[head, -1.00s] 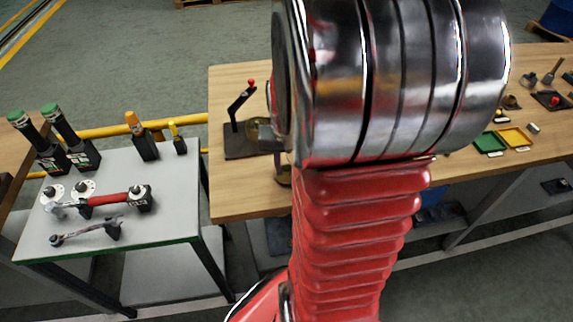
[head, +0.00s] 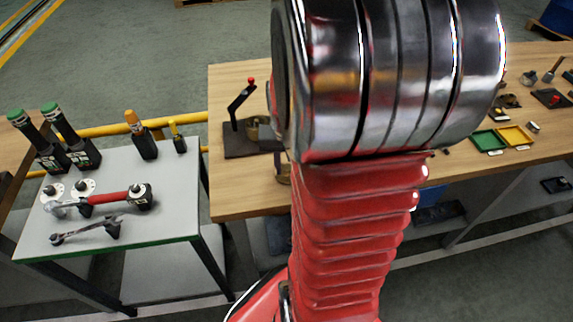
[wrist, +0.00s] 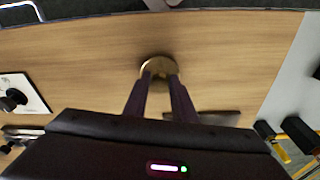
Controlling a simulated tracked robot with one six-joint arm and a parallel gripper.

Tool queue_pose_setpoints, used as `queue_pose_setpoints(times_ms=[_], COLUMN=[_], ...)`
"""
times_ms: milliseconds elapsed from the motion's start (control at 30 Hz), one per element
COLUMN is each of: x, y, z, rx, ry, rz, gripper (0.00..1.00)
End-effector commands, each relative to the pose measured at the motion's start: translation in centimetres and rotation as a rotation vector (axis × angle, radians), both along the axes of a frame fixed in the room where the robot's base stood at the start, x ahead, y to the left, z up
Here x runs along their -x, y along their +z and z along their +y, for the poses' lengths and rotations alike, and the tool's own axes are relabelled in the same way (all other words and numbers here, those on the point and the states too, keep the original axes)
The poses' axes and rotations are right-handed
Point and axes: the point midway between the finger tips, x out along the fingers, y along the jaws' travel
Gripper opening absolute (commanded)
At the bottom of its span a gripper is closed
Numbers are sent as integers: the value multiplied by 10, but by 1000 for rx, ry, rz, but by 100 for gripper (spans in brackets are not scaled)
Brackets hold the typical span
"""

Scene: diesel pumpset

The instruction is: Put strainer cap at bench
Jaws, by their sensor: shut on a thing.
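The strainer cap (wrist: 156,67) is a round brass-coloured disc in the wrist view. My gripper (wrist: 160,78) is shut on it, with both dark fingers reaching its near edge. The cap is over the wooden bench top (wrist: 85,55). I cannot tell whether it touches the wood. In the head view, my arm hides most of the gripper; a brass-coloured piece just left of the arm may be the cap. The bench (head: 235,195) also runs behind my arm there.
A dark stand with a red-knobbed lever (head: 240,105) is on the bench left of my arm. A grey tool table (head: 165,205) with wrenches stands further left. Green (head: 488,141) and yellow (head: 515,137) trays lie at the right.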

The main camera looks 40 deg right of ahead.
Motion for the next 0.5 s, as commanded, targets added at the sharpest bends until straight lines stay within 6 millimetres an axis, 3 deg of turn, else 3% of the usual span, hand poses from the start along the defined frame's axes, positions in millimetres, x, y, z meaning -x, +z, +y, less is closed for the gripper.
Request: queue_pose_setpoints(times_ms=[67, 100, 400, 500], x=[0, 0, 0, 0], y=[-1, -1, -1, -1], z=[0, 0, 0, 0], rx=[1, 1, 0, 0], ry=[0, 0, 0, 0], rz=[-1, -1, 0, 0], gripper=[0, 25, 46, 46])
